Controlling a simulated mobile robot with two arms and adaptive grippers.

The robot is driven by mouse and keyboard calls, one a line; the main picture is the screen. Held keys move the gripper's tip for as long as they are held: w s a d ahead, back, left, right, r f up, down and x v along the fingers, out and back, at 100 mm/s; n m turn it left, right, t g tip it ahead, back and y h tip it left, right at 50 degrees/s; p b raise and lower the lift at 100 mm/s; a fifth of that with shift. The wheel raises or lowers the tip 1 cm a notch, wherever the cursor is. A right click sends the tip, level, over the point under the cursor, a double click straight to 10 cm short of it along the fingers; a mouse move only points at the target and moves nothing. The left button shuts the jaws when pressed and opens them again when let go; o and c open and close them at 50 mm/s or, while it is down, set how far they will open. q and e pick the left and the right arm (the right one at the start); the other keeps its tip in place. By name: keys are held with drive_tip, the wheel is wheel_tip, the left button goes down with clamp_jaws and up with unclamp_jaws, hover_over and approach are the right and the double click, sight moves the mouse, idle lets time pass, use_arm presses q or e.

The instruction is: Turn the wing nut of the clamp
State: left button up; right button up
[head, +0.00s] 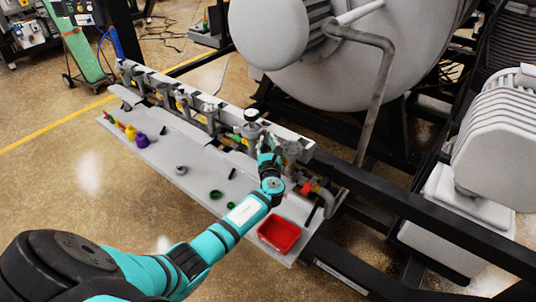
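My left arm reaches from the lower left across the grey shelf (205,165) to a row of valve fittings. My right gripper is not in view.
A red tray (279,234) stands at the shelf's right end, near a red-handled part (308,188). Green rings (216,194), a grey ring (181,170), a purple piece (142,140) and a yellow piece (130,133) lie on the shelf. The large grey furnace vessel (400,60) stands behind.

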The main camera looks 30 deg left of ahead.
use_arm(q)
drive_tip(key=v, duration=1)
drive_tip(key=shift+s+d, duration=0.1)
drive_tip(key=shift+s, duration=0.05)
